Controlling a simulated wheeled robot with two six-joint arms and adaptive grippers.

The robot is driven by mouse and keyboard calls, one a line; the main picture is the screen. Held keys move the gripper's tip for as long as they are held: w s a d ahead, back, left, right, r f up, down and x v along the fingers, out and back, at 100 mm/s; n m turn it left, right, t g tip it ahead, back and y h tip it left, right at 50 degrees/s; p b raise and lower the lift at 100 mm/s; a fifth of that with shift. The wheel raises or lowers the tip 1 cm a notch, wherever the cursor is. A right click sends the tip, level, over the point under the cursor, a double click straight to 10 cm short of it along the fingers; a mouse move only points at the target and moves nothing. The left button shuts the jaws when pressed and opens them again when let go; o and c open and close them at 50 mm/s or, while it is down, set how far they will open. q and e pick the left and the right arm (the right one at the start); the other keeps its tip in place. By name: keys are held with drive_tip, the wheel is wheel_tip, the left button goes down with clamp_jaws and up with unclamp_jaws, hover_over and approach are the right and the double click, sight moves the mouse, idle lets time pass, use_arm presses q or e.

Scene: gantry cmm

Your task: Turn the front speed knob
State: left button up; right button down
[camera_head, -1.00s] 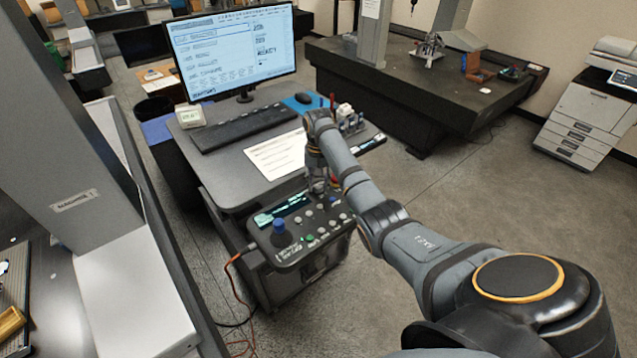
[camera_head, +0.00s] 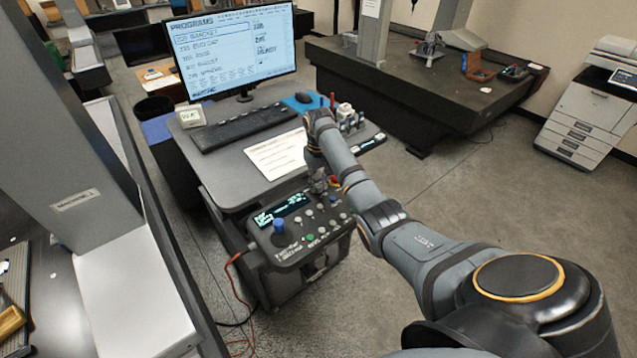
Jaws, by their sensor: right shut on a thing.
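The dark control box (camera_head: 298,262) stands at the front of the desk, with a lit display (camera_head: 283,209), a blue-topped joystick (camera_head: 279,227) and several small buttons and knobs on its sloped top. My right gripper (camera_head: 320,188) points down at the far right part of this panel, beside the display. It is shut on a small knob there, which the fingers and wrist mostly hide. I cannot read its label. A red and yellow button (camera_head: 335,182) shows just right of the fingers. My left gripper is not in view.
The desk holds a monitor (camera_head: 233,50), a keyboard (camera_head: 243,128), a paper sheet (camera_head: 277,154) and a small rack (camera_head: 347,117). An orange cable (camera_head: 232,285) hangs left of the box. A grey machine column (camera_head: 70,150) stands at left. Floor at right is clear.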

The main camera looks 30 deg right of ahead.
sight(318, 186)
drive_tip(key=n, duration=0.5)
drive_tip(key=shift+r, duration=0.1)
drive_tip(key=shift+n, duration=0.4)
drive_tip(key=c, duration=1.1)
unclamp_jaws()
wheel_tip(318, 186, up, 8)
drive_tip(key=shift+f, duration=0.25)
drive_tip(key=shift+f, duration=0.15)
